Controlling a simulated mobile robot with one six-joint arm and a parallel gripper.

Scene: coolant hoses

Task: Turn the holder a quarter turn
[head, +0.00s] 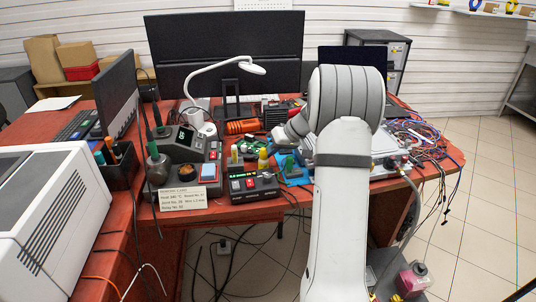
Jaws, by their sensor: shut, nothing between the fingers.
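A small green piece (290,165), which looks like a circuit board in a holder, stands on a blue mat (296,182) near the front edge of the red desk. The holder's details are too small to tell, and my arm covers the area to its right. My gripper (282,140) is at the end of my arm, just above and behind the green piece as pictured. Its fingers are small and partly hidden by the wrist. It is shut with nothing in it. I cannot tell whether it touches the holder.
A desk lamp (232,66) arches behind. Tangled wires (425,138) lie at right. A white machine (55,215) fills the left front. Open floor lies right.

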